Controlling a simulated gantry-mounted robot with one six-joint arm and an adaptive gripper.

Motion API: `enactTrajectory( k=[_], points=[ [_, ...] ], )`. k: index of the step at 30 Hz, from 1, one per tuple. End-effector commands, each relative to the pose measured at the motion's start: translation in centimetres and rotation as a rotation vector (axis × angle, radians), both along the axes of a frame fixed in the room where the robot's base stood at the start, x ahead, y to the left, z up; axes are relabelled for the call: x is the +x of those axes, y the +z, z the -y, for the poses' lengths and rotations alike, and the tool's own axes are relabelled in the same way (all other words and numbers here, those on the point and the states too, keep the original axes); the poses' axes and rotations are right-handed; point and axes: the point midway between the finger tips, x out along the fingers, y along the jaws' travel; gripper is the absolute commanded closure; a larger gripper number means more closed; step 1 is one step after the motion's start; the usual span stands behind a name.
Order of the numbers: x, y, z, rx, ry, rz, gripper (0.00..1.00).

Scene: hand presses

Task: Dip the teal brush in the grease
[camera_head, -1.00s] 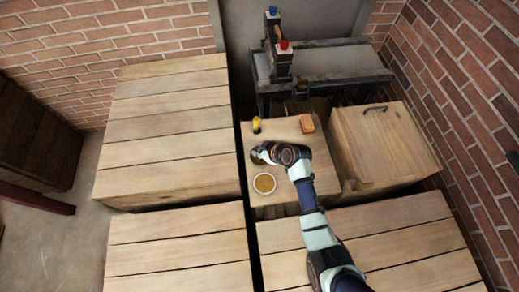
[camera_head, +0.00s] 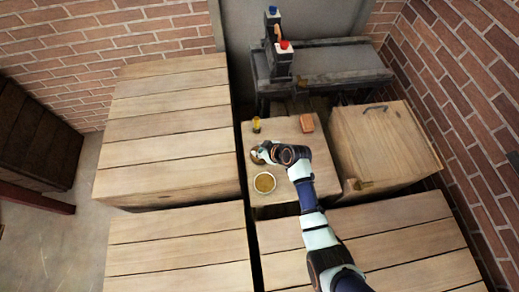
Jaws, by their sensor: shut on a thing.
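My gripper (camera_head: 259,156) reaches down over the small wooden stand (camera_head: 318,180), just behind the grease bowl. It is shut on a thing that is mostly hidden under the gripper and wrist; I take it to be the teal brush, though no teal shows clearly. The grease (camera_head: 264,183) is a brown-yellow fill in a round, pale-rimmed bowl near the stand's left front. The gripper appears beside the bowl's far rim, not over its middle. Its height above the stand cannot be told.
A small yellow object (camera_head: 256,125) stands at the stand's back left, and an orange-brown block (camera_head: 307,123) lies at its back right. A wooden box with a handle (camera_head: 383,145) is to the right. The left tabletop (camera_head: 170,130) is clear.

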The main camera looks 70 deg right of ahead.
Motion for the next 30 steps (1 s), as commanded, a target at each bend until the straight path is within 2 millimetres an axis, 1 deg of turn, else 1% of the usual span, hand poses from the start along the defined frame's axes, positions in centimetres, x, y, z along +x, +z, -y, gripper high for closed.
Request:
enactTrajectory(
  k=[8,11,30],
  points=[
    [-0.1,-0.3,-0.1,0.003,0.000,-0.003,1.00],
    [-0.1,0.0,-0.1,0.003,0.000,-0.004,1.00],
    [0.0,6.4,0.0,0.001,0.000,-0.002,1.00]
  ],
)
